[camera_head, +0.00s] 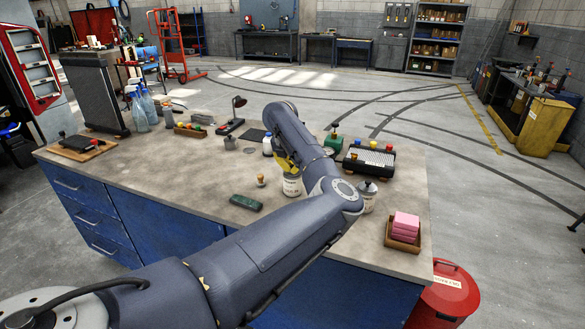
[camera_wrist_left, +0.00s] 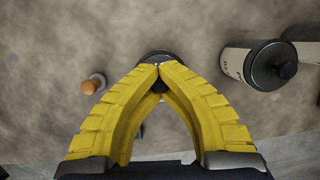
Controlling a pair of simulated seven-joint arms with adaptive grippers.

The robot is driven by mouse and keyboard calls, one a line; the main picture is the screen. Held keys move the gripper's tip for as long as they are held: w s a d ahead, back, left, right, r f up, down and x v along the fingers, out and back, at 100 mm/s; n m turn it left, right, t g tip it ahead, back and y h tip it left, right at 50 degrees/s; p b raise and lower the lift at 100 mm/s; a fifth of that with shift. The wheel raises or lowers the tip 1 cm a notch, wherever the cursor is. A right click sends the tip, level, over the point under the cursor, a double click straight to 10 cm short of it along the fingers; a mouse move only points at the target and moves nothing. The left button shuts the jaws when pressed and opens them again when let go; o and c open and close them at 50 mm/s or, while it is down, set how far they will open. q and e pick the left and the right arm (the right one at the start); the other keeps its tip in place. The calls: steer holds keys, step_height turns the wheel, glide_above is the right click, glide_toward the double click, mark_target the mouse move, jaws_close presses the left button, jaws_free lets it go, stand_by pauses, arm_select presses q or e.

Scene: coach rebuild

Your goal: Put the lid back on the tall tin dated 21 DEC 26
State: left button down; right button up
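A white labelled tin (camera_head: 292,186) stands upright on the bench, its top partly hidden by my left gripper (camera_head: 287,164). In the left wrist view the yellow fingertips (camera_wrist_left: 157,70) come together over a dark round lid (camera_wrist_left: 154,56) and appear shut on its knob. The fingers hide most of this lid; I cannot tell whether it rests on the tin or is just above it. A second white tin (camera_head: 368,197) stands to the right with a dark knobbed lid on; it also shows in the wrist view (camera_wrist_left: 234,62). The dates are too small to read. My right gripper is not in view.
A wooden-knobbed stamp (camera_head: 261,181) stands just left of the near tin. A green case (camera_head: 245,202) lies in front. A tray with pink blocks (camera_head: 404,232) is at the right corner, a black rack (camera_head: 369,160) behind. The bench's left middle is clear.

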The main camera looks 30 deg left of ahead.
arm_select(q)
steer(key=c, duration=2.1)
jaws_free()
steer(key=shift+c, duration=0.2)
steer(key=o, duration=1.2)
steer(key=shift+r, duration=3.5)
jaws_close()
steer(key=shift+f, duration=3.35)
